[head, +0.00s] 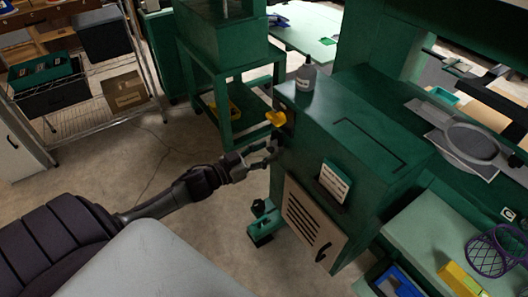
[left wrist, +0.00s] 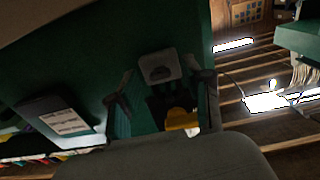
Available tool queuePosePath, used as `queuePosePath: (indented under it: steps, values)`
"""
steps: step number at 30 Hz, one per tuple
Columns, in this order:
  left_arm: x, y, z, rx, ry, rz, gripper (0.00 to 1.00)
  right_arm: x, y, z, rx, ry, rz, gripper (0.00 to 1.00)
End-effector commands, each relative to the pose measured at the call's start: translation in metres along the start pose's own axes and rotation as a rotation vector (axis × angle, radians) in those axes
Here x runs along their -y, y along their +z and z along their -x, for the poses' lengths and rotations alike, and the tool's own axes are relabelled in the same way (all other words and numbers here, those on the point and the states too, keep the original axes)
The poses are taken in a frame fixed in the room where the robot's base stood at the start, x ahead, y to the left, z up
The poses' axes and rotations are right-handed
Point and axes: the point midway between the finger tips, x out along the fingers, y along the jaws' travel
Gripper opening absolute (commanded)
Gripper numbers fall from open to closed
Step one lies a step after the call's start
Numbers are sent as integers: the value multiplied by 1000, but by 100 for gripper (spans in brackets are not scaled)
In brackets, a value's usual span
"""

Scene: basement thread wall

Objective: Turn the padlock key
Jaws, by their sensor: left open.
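A yellow key-like piece (head: 275,118) sticks out from a dark plate (head: 288,117) on the left face of a green cabinet (head: 345,125). In the left wrist view the yellow piece (left wrist: 182,118) shows low between my fingers, partly hidden by a grey shape in front. A grey block with a rounded dark mark (left wrist: 159,68) shows above it; I cannot tell whether it is the padlock. My left gripper (head: 268,153) is open and empty, just below the yellow piece and apart from it. It also shows in the left wrist view (left wrist: 163,98). My right gripper is not seen.
A grey cylinder (head: 305,79) stands on the cabinet's top corner. A labelled card (head: 333,183) and a slatted vent (head: 312,222) are on its front. A wire shelf (head: 110,95) stands at left. Bare floor (head: 160,160) lies around my left arm.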

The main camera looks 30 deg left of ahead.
Motion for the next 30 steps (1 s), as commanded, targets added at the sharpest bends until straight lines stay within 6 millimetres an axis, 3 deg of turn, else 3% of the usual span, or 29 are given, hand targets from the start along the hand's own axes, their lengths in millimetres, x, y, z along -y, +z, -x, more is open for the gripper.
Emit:
queuePosePath:
  steps: [1, 9, 20, 30]
  values:
    - [0, 0, 0, 0, 0, 0, 45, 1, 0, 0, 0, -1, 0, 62]
    - [0, 0, 0, -1, 0, 0, 0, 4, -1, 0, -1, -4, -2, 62]
    - [0, -1, 0, -1, 0, -35, 0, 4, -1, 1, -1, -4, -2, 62]
    - [0, -1, 0, -2, -1, -252, 0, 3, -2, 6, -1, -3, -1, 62]
